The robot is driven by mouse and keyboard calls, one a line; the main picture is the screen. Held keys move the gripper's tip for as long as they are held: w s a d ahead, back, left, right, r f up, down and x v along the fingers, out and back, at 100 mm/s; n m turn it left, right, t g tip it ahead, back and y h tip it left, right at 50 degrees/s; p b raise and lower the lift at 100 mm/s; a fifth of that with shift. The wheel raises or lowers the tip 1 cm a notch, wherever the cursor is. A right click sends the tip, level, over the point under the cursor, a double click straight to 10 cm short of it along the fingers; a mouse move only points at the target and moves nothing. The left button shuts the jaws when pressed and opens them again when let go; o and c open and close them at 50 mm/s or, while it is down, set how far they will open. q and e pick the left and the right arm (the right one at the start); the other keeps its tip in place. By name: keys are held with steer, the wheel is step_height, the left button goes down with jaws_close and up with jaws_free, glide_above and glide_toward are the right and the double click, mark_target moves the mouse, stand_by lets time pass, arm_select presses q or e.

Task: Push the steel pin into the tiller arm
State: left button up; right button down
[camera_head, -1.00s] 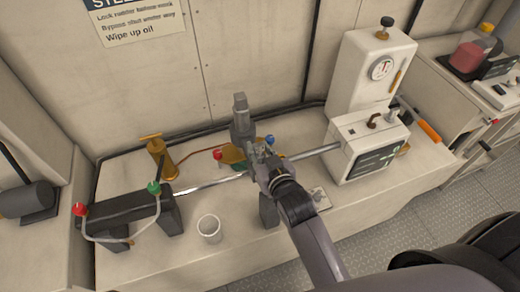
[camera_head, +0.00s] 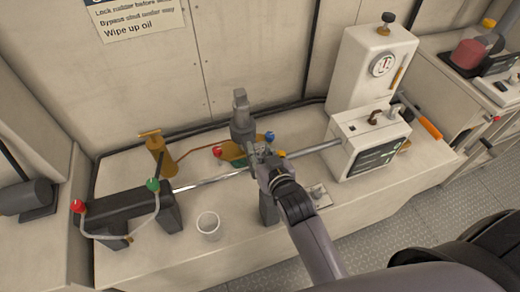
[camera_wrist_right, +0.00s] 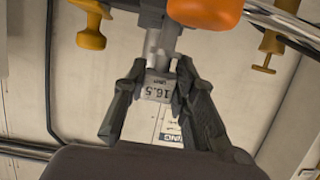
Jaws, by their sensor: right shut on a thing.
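My right gripper (camera_head: 260,152) is at the grey tiller arm (camera_head: 241,108), in the middle of the bench. In the wrist view the right gripper (camera_wrist_right: 158,84) is shut on a short steel pin (camera_wrist_right: 156,90) marked "16.5", with one finger on each side. The pin's far end meets or sits close against a grey part above it; how deep it sits cannot be told. In the head view the gripper hides the pin. My left gripper is not in view.
A steel rod (camera_head: 210,181) runs from a dark cylinder block (camera_head: 130,212) toward the tiller. A white cup (camera_head: 208,225) stands in front, and a brass pump (camera_head: 157,155) behind. A white gauge unit (camera_head: 370,70) and a screen box (camera_head: 365,145) stand at right.

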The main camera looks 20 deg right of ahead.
steer(key=shift+f+b, duration=0.65)
steer(key=shift+f, duration=0.5)
stand_by(0.4)
steer(key=c, duration=1.2)
jaws_free()
steer(key=v, duration=1.2)
